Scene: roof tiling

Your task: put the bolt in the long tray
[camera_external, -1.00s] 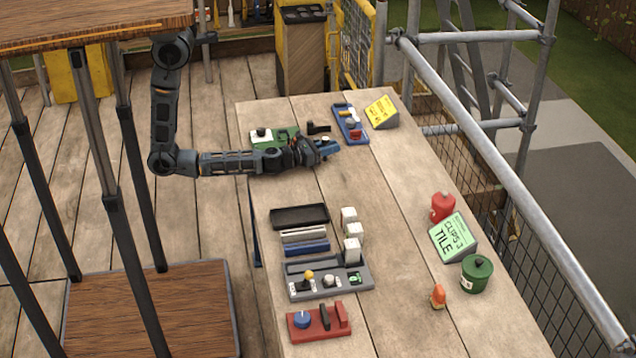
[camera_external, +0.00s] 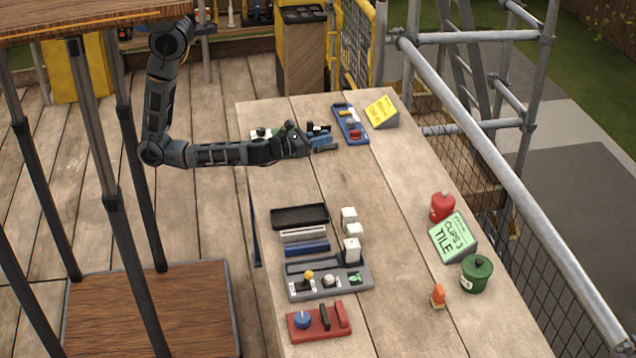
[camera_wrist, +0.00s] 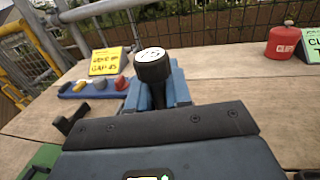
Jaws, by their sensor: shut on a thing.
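My gripper (camera_external: 320,145) is over the far part of the table. In the wrist view its blue jaws (camera_wrist: 152,92) are shut on an upright black bolt (camera_wrist: 152,70) with a broad head and a white, marked top. The bolt's lower end is hidden behind the gripper body. A long black tray (camera_external: 300,216) with a low rim lies empty near the table's left edge, nearer the camera than my gripper. It is outside the wrist view.
Pale and blue bars, white blocks (camera_external: 352,250), a grey holder (camera_external: 330,283) and a red holder (camera_external: 319,322) stand nearer the camera. A blue tray (camera_external: 351,125) with small parts and a yellow sign (camera_external: 381,111) are beyond my gripper. The table's middle is clear.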

